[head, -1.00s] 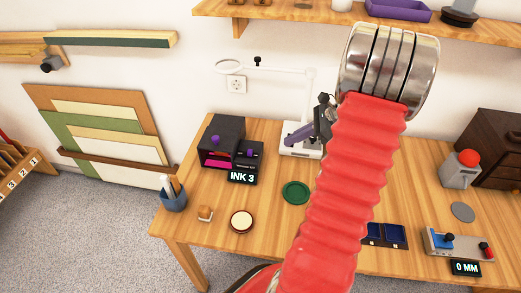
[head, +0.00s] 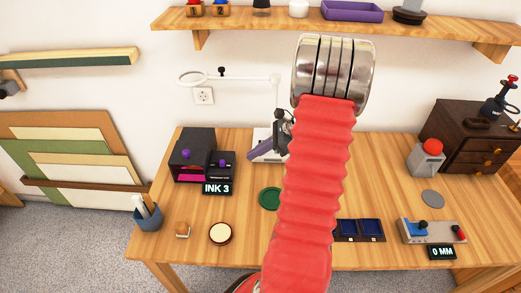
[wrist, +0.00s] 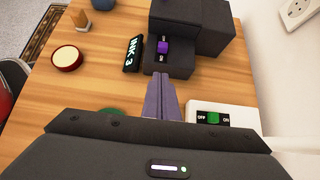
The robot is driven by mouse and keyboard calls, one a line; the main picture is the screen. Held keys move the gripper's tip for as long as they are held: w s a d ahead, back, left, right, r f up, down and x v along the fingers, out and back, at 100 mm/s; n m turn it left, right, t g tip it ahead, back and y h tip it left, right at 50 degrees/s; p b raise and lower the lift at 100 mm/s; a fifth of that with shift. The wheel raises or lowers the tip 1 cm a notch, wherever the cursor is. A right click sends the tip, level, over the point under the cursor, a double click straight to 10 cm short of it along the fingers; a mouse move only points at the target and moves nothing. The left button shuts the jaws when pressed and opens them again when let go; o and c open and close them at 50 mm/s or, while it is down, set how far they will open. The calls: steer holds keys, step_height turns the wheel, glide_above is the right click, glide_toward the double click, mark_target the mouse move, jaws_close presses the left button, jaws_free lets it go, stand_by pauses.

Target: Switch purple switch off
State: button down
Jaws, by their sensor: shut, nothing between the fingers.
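The purple switch (wrist: 162,47) sits on the low front part of a dark box (wrist: 172,67) in the wrist view, with small labels too small to read. It also shows in the head view (head: 222,163), beside the dark ink machine. My gripper (wrist: 159,77) has its purple-grey fingers together and empty. In the wrist view the tips lie just below the box's front part, apart from the switch in the picture. In the head view my gripper (head: 258,148) is partly hidden behind my red arm, right of the box.
An INK 3 display (head: 217,188) stands before the box. A white lamp base (wrist: 224,115) with a green OFF/ON switch (wrist: 213,119) is right of the fingers. A round cream-topped dish (head: 220,233) and green disc (head: 269,198) lie on the table.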

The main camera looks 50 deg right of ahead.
mark_target(225, 164)
steer(key=w+a+f, duration=0.2)
steer(key=w, duration=0.1)
steer(key=w+a+f, duration=0.1)
steer(key=w+a, duration=0.1)
steer(key=shift+w+a, duration=0.3)
steer(key=shift+w, duration=0.2)
